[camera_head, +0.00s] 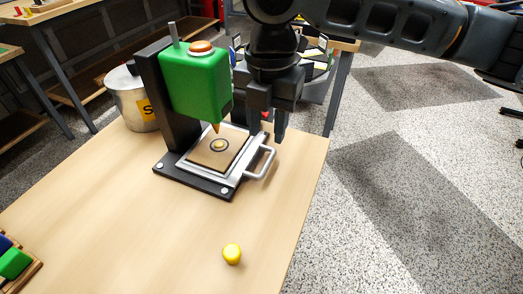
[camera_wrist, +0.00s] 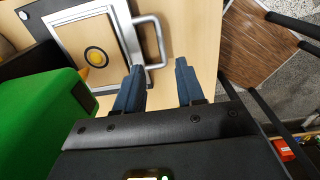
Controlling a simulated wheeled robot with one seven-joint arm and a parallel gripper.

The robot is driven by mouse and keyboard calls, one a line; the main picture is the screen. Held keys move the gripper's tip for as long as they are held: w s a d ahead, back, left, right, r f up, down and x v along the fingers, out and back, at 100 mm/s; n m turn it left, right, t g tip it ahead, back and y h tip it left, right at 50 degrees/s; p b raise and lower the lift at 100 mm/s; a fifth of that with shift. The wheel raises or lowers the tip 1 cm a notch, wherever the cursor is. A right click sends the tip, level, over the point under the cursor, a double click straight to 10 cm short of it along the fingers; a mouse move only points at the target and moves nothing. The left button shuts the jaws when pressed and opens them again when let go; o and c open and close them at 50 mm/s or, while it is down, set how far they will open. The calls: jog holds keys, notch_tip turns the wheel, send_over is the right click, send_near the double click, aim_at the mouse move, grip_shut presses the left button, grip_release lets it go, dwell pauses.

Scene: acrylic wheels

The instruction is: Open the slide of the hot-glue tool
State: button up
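The hot-glue tool has a green head (camera_head: 196,84) with an orange button (camera_head: 201,47) on a black column. Below its nozzle is the slide (camera_head: 243,166), a silver frame around a brown plate with a dark ring and a yellow centre. The slide has a silver handle (camera_head: 267,165) on its right side; the handle also shows in the wrist view (camera_wrist: 158,42). My gripper (camera_head: 268,132) is above and behind the handle, apart from it. In the wrist view my gripper's fingers (camera_wrist: 160,85) are spread with nothing between them, beside the handle's near end.
A yellow ball-like piece (camera_head: 232,254) lies on the wooden table (camera_head: 130,220). A metal pot (camera_head: 132,100) stands left of the tool, and a tray with coloured blocks (camera_head: 14,262) is at the front left. The table's right edge is close to the handle.

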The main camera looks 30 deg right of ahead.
aim_at(268, 162)
jog(key=shift+d+f, duration=0.2)
jog(key=shift+f, duration=0.05)
notch_tip(268, 162, down, 7)
jog(key=shift+f, duration=0.15)
jog(key=shift+c, duration=0.3)
grip_shut()
dwell(0.4)
